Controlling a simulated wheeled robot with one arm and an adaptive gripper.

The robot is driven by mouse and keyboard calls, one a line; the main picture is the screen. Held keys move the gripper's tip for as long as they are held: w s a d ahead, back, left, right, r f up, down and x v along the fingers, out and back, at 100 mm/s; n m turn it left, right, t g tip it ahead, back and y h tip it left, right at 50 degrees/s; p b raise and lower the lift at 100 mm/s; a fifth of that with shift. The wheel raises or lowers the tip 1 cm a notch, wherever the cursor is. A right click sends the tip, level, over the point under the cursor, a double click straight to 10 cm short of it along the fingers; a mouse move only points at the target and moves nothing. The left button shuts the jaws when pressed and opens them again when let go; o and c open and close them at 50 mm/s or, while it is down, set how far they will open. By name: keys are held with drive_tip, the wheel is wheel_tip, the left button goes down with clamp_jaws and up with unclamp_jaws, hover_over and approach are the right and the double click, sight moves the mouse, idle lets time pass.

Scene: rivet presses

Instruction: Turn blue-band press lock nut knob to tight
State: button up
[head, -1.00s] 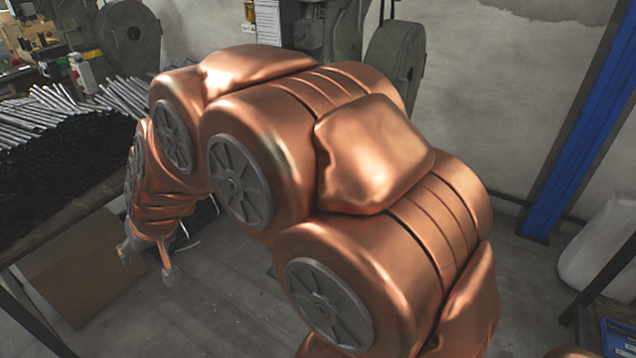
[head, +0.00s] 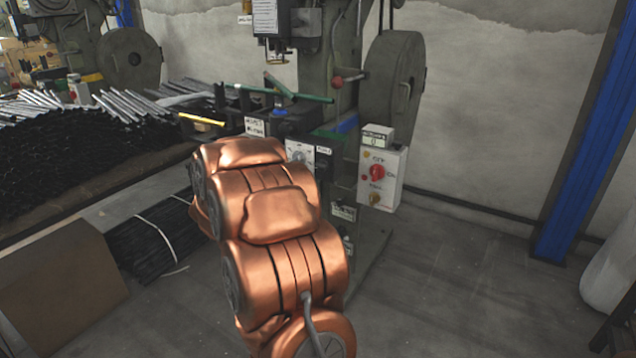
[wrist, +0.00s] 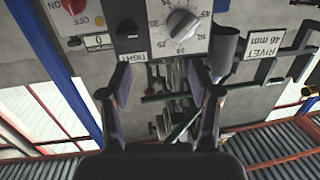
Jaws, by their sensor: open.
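The press (head: 315,75) stands behind my arm in the head view, with a short blue band (head: 346,124) at table height. In the wrist view, which looks upside down, a dark knob (wrist: 126,30) sits above a label reading TIGHT (wrist: 125,76). I cannot tell for sure that it is the lock nut knob, or how it is turned. A white-faced dial with a grey knob (wrist: 181,25) is beside it. My gripper (wrist: 162,95) is open and empty, its fingers spread below the dial in the picture. In the head view my arm hides it.
A switch box (head: 382,175) with a red knob and a counter hangs right of the press. A green rod (head: 275,92) lies across the press front. A table of black and silver rods (head: 85,130) is at left.

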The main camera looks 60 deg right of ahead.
sight(319, 167)
drive_tip(key=shift+s+d+f+m+g+h+b, duration=0.2)
drive_tip(key=shift+s+d+g+b, duration=0.25)
drive_tip(key=shift+d, duration=1.2)
drive_tip(key=shift+s+d+f+m+g+h+b, duration=0.25)
drive_tip(key=shift+s+d, duration=0.35)
drive_tip(key=shift+d, duration=1.05)
drive_tip(key=shift+s+d+f+m+g+h+b, duration=0.15)
drive_tip(key=shift+s+d+g+b, duration=0.3)
drive_tip(key=shift+d, duration=1.2)
drive_tip(key=shift+c, duration=0.3)
drive_tip(key=c, duration=1.1)
